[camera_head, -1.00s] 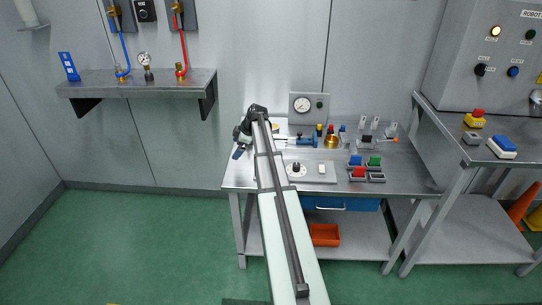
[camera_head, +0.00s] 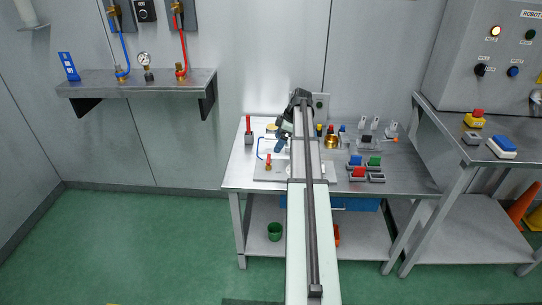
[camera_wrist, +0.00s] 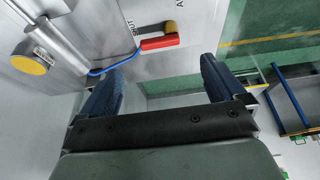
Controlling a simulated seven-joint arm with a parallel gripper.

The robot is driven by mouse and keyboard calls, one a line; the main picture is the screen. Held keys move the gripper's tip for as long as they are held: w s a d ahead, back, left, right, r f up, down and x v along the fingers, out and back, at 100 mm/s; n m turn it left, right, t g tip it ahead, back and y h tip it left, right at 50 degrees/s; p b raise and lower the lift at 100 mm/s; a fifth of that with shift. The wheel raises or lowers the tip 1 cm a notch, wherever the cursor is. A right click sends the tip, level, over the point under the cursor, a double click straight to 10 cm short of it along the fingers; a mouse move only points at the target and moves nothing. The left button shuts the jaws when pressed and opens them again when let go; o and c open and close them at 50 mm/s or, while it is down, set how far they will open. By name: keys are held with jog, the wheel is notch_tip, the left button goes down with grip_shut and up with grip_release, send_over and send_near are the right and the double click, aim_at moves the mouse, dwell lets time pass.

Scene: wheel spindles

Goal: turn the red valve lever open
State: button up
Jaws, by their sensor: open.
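The red valve lever (camera_wrist: 160,43) shows in the wrist view beside a brass-coloured knob (camera_wrist: 170,27), on a pale plate with printed lettering. Part of the lettering seems to read SHUT. In the head view, the small red lever (camera_head: 268,161) stands at the left part of the bench. My gripper (camera_wrist: 163,72) has two blue fingers, wide apart with nothing between them. In the wrist view the lever lies just beyond the fingertips, apart from them. In the head view my gripper (camera_head: 280,143) is above the bench, behind the lever; my arm hides part of the bench.
A yellow-capped cylinder (camera_wrist: 32,64) is at the left of the wrist view. A red-handled block (camera_head: 248,130) stands at the bench's left. Coloured blocks (camera_head: 366,170) lie to the right.

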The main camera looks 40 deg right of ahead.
aim_at(269, 158)
jog(key=x, duration=0.8)
jog(key=shift+w+a+f, duration=0.1)
jog(key=shift+f, duration=0.25)
jog(key=c, duration=1)
